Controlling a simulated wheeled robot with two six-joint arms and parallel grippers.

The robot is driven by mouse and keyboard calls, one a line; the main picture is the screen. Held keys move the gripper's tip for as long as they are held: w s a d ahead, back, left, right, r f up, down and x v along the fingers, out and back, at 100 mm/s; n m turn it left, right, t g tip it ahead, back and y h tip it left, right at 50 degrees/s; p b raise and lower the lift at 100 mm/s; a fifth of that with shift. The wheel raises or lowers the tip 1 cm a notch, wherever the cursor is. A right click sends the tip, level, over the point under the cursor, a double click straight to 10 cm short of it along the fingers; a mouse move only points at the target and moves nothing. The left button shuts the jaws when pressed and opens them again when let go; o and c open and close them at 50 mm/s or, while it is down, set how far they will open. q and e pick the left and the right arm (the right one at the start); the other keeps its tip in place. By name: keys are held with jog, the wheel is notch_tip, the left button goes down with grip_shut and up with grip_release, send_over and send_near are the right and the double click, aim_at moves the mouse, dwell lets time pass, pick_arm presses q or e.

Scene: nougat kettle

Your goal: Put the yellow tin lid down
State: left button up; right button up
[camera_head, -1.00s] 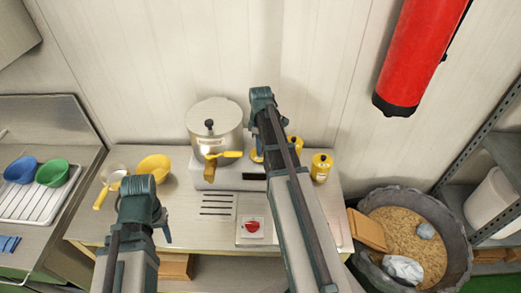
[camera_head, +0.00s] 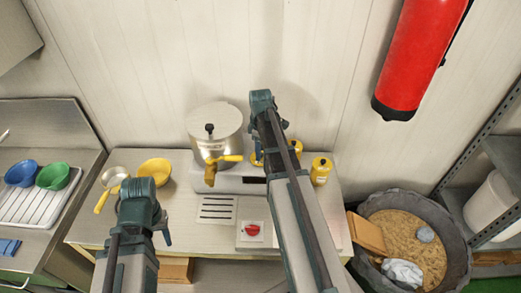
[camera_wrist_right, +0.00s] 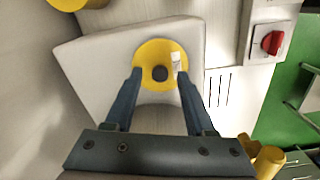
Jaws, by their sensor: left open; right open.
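The yellow tin lid (camera_wrist_right: 148,52) is round with a dark knob at its middle. In the right wrist view it lies between the spread fingers of my right gripper (camera_wrist_right: 158,80), over a pale grey surface; I cannot tell whether the fingers touch it. In the head view only a yellow part of it (camera_head: 256,158) shows beside my right arm, which hides the rest. My right gripper is open. My left gripper (camera_head: 165,236) is open and empty above the front left of the table.
A steel pot (camera_head: 214,122) with a yellow handle stands left of my right arm. A yellow tin (camera_head: 320,171) stands to the right. A yellow bowl (camera_head: 155,168) and a pan (camera_head: 114,177) lie at the left. A red switch (camera_head: 252,229) and slots are in front.

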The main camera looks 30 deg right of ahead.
notch_tip(320, 180, up, 12)
jog(key=p, duration=1.1)
jog(key=shift+f, duration=0.25)
jog(key=s+a+m, duration=0.1)
jog(key=s+a, duration=0.4)
jog(key=a, duration=0.5)
jog(key=s+a+m, duration=0.2)
jog(key=s+a, duration=0.4)
jog(key=a, duration=0.4)
jog(key=s+a+m+h, duration=0.1)
jog(key=s+a, duration=0.4)
jog(key=a, duration=0.5)
jog(key=shift+s+a+m, duration=0.3)
jog(key=shift+s+m, duration=0.05)
jog(key=shift+m, duration=0.25)
notch_tip(320, 180, down, 21)
jog(key=b, duration=2.1)
jog(key=shift+w+f+b, duration=0.1)
jog(key=shift+f+b, duration=0.1)
jog(key=shift+b, duration=0.1)
jog(key=shift+r, duration=0.15)
